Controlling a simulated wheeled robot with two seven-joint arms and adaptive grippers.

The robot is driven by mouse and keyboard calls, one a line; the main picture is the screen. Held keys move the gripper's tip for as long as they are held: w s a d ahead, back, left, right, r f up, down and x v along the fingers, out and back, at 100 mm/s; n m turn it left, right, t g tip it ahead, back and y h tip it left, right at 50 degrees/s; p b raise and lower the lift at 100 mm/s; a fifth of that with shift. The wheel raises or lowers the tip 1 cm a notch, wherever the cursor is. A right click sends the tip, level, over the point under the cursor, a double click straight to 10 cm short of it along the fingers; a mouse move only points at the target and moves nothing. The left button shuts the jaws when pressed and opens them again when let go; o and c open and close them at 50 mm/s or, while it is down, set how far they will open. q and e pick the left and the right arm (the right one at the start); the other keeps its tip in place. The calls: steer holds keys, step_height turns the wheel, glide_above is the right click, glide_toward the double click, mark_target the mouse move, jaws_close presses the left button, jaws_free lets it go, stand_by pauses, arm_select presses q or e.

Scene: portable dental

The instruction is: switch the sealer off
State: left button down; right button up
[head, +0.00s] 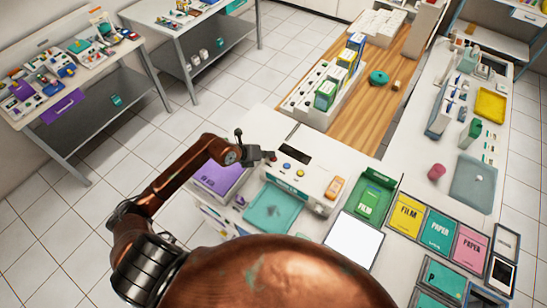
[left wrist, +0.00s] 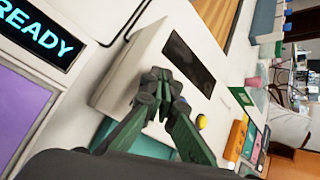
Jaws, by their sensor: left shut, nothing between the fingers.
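In the left wrist view, the gripper (left wrist: 162,82) is shut and empty in front of the sealer's dark panel (left wrist: 188,62). A yellow button (left wrist: 201,122) shows right of the fingers. My right gripper is not in view.
A purple-topped box (head: 222,176) stands left of the sealer and a teal tray (head: 272,210) in front. An orange block (head: 334,188) and a green FILM box (head: 374,194) are at its right. A lit READY display (left wrist: 42,32) shows in the left wrist view.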

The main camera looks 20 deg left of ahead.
arm_select(q)
steer(key=shift+r, duration=0.15)
step_height(320, 180, up, 6)
steer(key=p, duration=0.5)
